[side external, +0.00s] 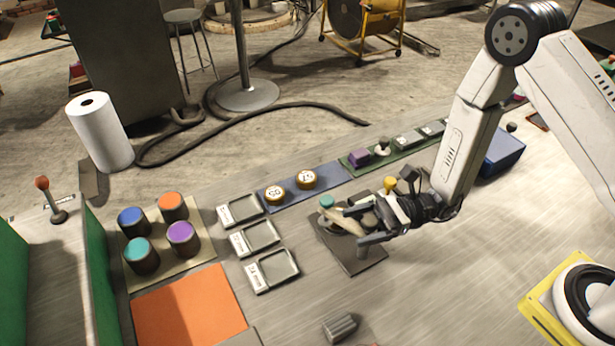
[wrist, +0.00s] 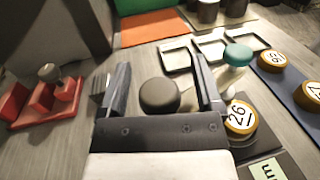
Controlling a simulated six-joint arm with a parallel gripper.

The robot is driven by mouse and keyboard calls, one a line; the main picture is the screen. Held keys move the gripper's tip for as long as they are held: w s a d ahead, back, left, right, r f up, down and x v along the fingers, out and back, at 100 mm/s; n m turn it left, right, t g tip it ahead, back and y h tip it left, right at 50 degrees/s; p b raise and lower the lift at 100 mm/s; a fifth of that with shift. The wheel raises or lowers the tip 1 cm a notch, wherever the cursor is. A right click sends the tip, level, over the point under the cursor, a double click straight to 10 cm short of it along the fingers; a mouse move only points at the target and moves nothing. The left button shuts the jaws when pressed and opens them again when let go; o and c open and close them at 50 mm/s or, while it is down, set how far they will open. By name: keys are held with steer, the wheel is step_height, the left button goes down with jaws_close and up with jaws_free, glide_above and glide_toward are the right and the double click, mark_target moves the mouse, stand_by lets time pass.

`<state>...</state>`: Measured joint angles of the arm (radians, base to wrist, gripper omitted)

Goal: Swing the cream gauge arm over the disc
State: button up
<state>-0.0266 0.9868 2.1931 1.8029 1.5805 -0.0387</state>
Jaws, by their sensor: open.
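The cream gauge arm (side external: 346,219) has a teal cap (side external: 326,201) at one end and stands over a dark base plate (side external: 352,259). In the wrist view, the teal cap (wrist: 238,54) sits on a cream post, and a dark grey round knob (wrist: 160,94) shows with a bit of cream behind it. A yellow-rimmed disc marked 26 (wrist: 240,117) lies right of the right finger; the gripper seems to hide it in the side view. My gripper (side external: 356,228) is open around the grey knob; its fingers (wrist: 161,75) stand apart on either side. Contact cannot be told.
Three label trays (side external: 294,268) lie left of the plate. A blue mat (side external: 328,179) with two numbered discs lies behind. Several capped dark jars (side external: 147,261) and an orange mat (side external: 170,315) are at left. A red holder (wrist: 45,103) stands left in the wrist view.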

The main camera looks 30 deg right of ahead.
steer(key=shift+s+n+g, duration=0.2)
steer(key=shift+n+g, duration=1.05)
steer(key=shift+g, duration=0.7)
steer(key=shift+s+n+g, duration=0.15)
steer(key=shift+n+g, duration=1.1)
steer(key=shift+g, duration=0.7)
steer(key=shift+d+g, duration=0.25)
steer(key=shift+g, duration=0.05)
steer(key=v, duration=0.7)
step_height(320, 180, up, 11)
steer(key=s+d+f+n+h, duration=0.2)
steer(key=s+d+n+h, duration=0.2)
steer(key=s+n+h, duration=0.55)
steer(key=w+d+r+n+t+h, duration=0.2)
steer(key=w+d+n+t+h, duration=0.1)
steer(key=d+n+t+h, duration=0.2)
steer(key=d+t+h, duration=0.1)
steer(key=t+h, duration=0.1)
steer(key=h, duration=0.1)
steer(key=shift+d+r+n, duration=0.3)
steer(key=shift+d+n, duration=0.05)
